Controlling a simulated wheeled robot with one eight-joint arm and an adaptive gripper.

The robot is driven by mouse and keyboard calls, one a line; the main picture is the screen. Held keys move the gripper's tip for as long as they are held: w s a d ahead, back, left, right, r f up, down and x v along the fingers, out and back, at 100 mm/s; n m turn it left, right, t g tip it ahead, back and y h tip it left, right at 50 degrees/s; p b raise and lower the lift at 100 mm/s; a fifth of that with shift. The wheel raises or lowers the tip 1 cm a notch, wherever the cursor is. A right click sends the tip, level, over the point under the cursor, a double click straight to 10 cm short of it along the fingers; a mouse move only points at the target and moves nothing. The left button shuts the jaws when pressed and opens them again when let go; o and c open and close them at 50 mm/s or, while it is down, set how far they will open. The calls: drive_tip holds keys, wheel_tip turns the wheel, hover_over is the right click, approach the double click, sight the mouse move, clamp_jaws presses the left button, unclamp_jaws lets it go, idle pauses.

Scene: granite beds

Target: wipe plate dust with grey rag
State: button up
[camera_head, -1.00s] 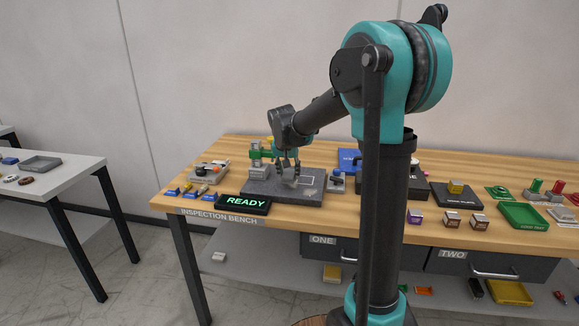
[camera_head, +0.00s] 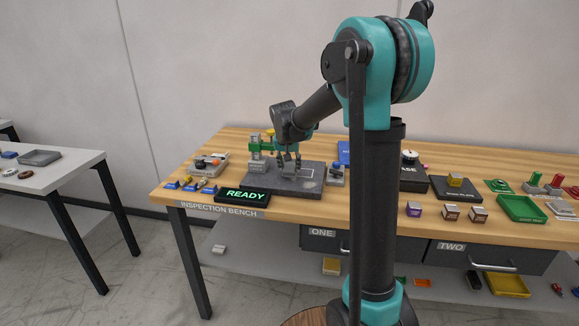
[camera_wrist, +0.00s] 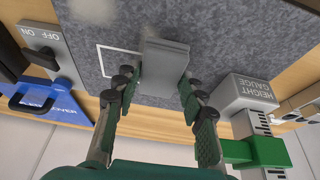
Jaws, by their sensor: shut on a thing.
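My gripper (camera_head: 289,161) is over the dark granite plate (camera_head: 262,183) on the inspection bench. In the wrist view my gripper (camera_wrist: 153,82) is shut on a flat grey piece, the grey rag (camera_wrist: 166,62). The rag is at the plate's surface; I cannot tell whether it touches. It lies beside a white outlined square on the plate (camera_wrist: 215,35) and covers part of its edge. A pale dusty patch (camera_wrist: 94,10) shows on the plate at the wrist view's upper left, apart from the rag.
The height gauge (camera_wrist: 250,95) stands close beside my gripper. The READY sign (camera_head: 245,195) stands at the plate's front edge. Several small items crowd the bench's right.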

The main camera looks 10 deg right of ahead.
drive_tip(key=shift+f, duration=0.7)
drive_tip(key=shift+s+a+r, duration=0.1)
drive_tip(key=shift+s+a, duration=0.1)
drive_tip(key=shift+s, duration=0.4)
drive_tip(key=shift+s+a, duration=0.2)
drive_tip(key=shift+s, duration=0.35)
drive_tip(key=shift+w+d, duration=0.2)
drive_tip(key=shift+w, duration=0.35)
drive_tip(key=shift+w+d, duration=0.2)
drive_tip(key=shift+w, duration=0.35)
drive_tip(key=shift+s+a, duration=0.2)
drive_tip(key=shift+s, duration=0.35)
drive_tip(key=shift+s+a, duration=0.2)
drive_tip(key=shift+s, duration=0.35)
drive_tip(key=shift+w+d, duration=0.2)
drive_tip(key=shift+w, duration=0.4)
drive_tip(key=shift+w+d, duration=0.2)
drive_tip(key=shift+w, duration=0.35)
drive_tip(key=shift+r, duration=0.8)
